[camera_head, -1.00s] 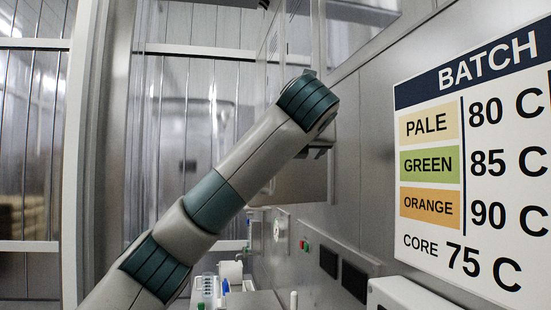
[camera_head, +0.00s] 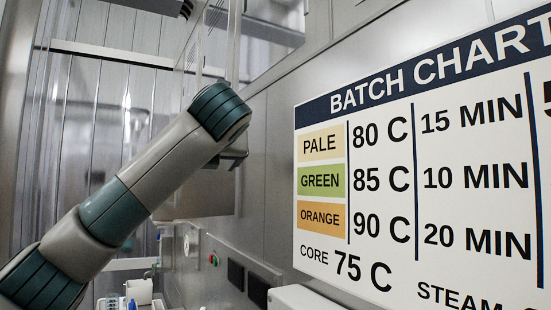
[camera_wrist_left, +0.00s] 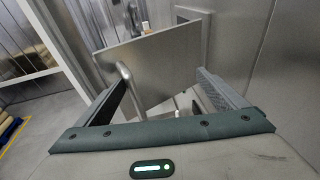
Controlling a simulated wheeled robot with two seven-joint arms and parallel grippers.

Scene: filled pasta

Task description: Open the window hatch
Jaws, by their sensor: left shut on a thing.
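The window hatch panel (camera_wrist_left: 160,62), a flat grey metal plate, stands tilted in front of the fingers in the left wrist view. A bent metal bar handle (camera_wrist_left: 131,88) rises from it, between the fingers near the left one. In the head view, what looks like the same panel (camera_head: 207,197) shows below my left wrist. The left gripper (camera_head: 236,157) is mostly hidden there behind the wrist. My right gripper is not in view.
A large batch chart (camera_head: 420,160) covers the wall at right. A glass pane (camera_head: 275,35) lies above the arm. Dark wall boxes (camera_head: 245,280) and a white canister (camera_head: 139,291) are lower down. A metal wall with a doorway (camera_wrist_left: 35,45) shows at left in the wrist view.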

